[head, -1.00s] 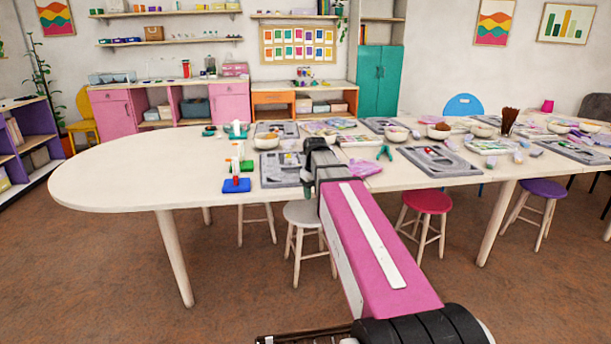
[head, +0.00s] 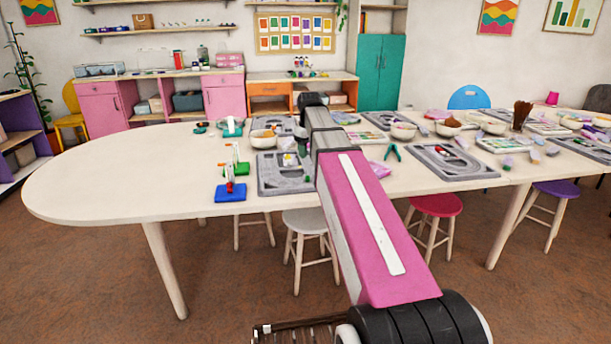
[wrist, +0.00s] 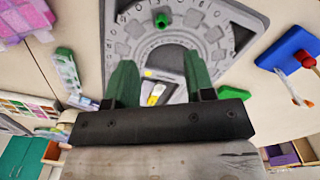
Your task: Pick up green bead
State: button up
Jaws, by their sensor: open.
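A small green bead (wrist: 162,20) lies on a grey bead board (wrist: 128,32) near the top of the wrist view. The board, with its curved groove and printed marks, also shows on the table in the head view (head: 270,184). My gripper (wrist: 158,60) is open and empty, with its two green fingers apart above the board. The bead appears beyond the fingertips, roughly in line with the gap between them. A yellow and white piece (wrist: 155,94) shows on the board between the fingers. In the head view my arm covers part of the board, and I cannot make out the bead.
A blue stand with a red part (head: 230,194) is left of the board. A bowl (head: 263,139) and another board stand behind it. Green pliers (head: 393,152) and a second grey board (head: 440,170) are to the right. The table's left end (head: 110,175) is clear.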

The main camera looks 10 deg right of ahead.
aim_at(308, 182)
jog(key=shift+w+a+f, duration=0.1)
jog(key=shift+f, duration=2.6)
jog(key=shift+w+a+f, duration=0.1)
jog(key=shift+f, duration=2.6)
grip_shut()
